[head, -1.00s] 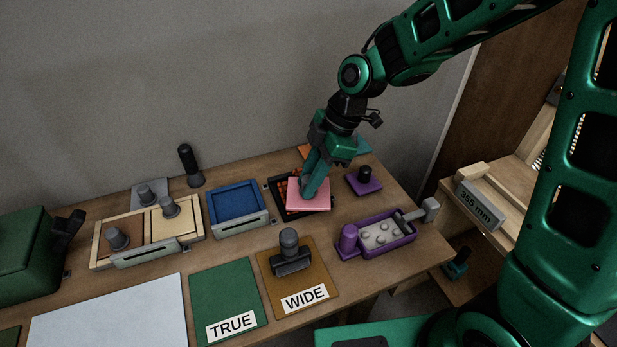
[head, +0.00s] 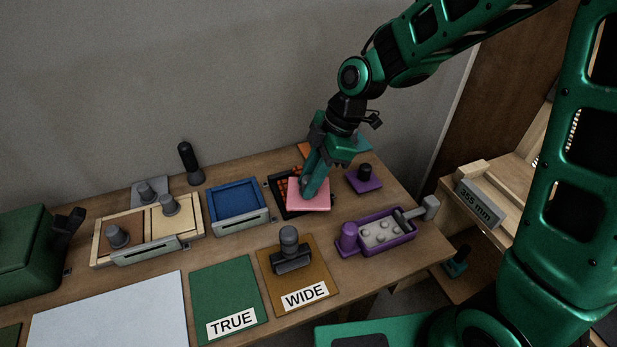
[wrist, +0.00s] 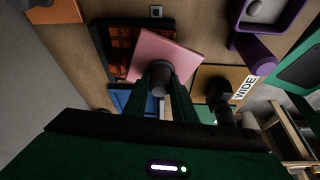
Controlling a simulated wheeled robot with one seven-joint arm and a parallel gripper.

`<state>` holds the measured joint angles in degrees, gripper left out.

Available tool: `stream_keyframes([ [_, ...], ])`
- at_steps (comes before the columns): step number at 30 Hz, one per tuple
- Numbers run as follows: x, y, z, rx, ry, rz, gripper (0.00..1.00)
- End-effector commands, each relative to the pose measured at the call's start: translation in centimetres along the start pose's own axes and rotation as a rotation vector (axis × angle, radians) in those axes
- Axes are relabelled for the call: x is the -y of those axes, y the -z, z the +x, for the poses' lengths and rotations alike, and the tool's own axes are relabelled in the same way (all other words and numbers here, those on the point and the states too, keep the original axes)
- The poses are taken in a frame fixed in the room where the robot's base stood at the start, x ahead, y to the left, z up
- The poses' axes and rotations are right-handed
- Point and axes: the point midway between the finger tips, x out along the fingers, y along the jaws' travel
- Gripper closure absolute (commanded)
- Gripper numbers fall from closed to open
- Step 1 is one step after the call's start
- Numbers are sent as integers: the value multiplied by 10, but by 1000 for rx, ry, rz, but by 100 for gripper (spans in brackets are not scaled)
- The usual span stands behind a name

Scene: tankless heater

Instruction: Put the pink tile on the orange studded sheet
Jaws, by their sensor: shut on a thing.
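The pink tile (head: 308,203) is a flat square with a grey knob, which shows in the wrist view (wrist: 160,76). My gripper (head: 309,186) is shut on this knob, and the tile also shows in the wrist view (wrist: 160,48). The orange studded sheet (head: 283,187) looks like a grid of orange squares in a dark frame. It also shows in the wrist view (wrist: 122,42). The tile overlaps its front right part and hides some of it. I cannot tell whether the tile touches it or hovers just above.
A blue tray (head: 236,201) stands to the left. A purple plate with a dark knob (head: 364,182) is to the right, and a purple bin (head: 385,233) is in front right. An orange plate (head: 304,151) lies behind. A brown WIDE board (head: 318,272) lies in front.

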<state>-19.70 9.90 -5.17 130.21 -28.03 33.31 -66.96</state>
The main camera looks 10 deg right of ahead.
Motion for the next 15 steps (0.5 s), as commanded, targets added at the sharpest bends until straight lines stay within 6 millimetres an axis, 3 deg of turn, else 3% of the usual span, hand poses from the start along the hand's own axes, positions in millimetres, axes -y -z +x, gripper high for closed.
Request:
stream_keyframes([
  [15, 0, -2, 6, 0, 0, 0, 100],
])
